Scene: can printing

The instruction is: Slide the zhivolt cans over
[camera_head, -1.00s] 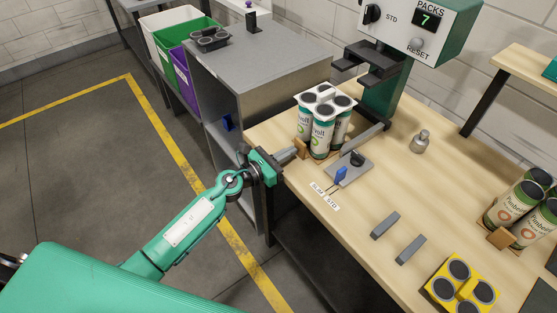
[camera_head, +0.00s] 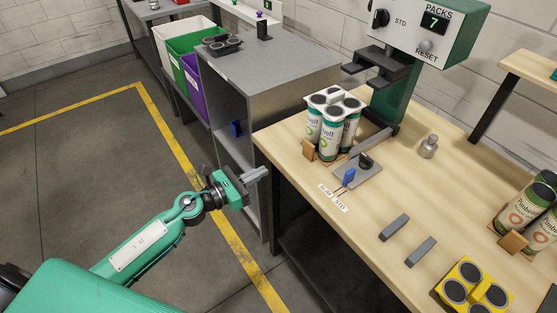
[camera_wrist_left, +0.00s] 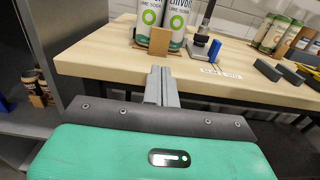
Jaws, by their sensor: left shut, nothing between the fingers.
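The zhivolt cans (camera_head: 333,128) stand upright as a pack on the wooden table near its left edge, below the green press. Dark tops and a white carrier show on them. A small wooden block (camera_head: 308,151) stands at their front left. In the left wrist view the cans (camera_wrist_left: 176,20) stand behind the wooden block (camera_wrist_left: 159,42). My left gripper (camera_head: 262,173) is shut and empty, off the table's left edge and apart from the cans. It also shows in the left wrist view (camera_wrist_left: 161,72), its fingers together and pointing toward the block. My right gripper is not in view.
The press (camera_head: 392,95) with a display reading 7 stands behind the cans. A blue-handled lever plate (camera_head: 357,172), a metal weight (camera_head: 428,146), two grey bars (camera_head: 394,228) and a yellow can carrier (camera_head: 470,288) are on the table. A grey cabinet (camera_head: 268,75) stands left of it.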

